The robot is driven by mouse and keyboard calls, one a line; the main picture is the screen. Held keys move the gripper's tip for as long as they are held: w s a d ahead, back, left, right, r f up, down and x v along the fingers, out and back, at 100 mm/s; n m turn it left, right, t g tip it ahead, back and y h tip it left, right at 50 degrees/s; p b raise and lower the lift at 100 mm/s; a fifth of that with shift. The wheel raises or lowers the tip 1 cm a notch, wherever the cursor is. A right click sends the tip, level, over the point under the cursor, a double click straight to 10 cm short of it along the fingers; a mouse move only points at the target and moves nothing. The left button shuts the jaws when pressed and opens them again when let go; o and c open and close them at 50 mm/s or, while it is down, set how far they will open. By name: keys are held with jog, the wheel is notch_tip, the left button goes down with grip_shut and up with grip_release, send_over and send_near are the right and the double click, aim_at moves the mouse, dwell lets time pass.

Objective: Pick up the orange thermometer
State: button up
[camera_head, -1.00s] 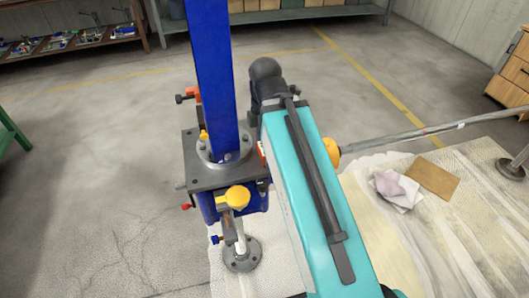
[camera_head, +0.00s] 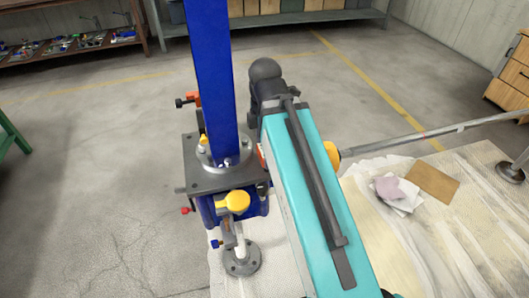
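I cannot make out an orange thermometer in the head view. A small orange-red part (camera_head: 191,99) shows beside the blue upright column, but I cannot tell what it is. My gripper is not recognisable in this view. A long teal body with a black bar lies across the middle and hides what is behind and beneath it.
A pale sheet (camera_head: 478,218) covers the floor at the right, with crumpled papers (camera_head: 395,192) and a brown board (camera_head: 433,182) on it. A grey rod (camera_head: 430,134) crosses above. Shelves (camera_head: 75,40) stand at the back left. Wooden drawers (camera_head: 513,80) stand at the right.

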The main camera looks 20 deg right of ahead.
notch_tip(320, 180, up, 8)
jog(key=shift+f+p, duration=0.15)
jog(key=shift+p, duration=0.35)
jog(key=shift+r+p, duration=0.55)
jog(key=shift+r, duration=0.15)
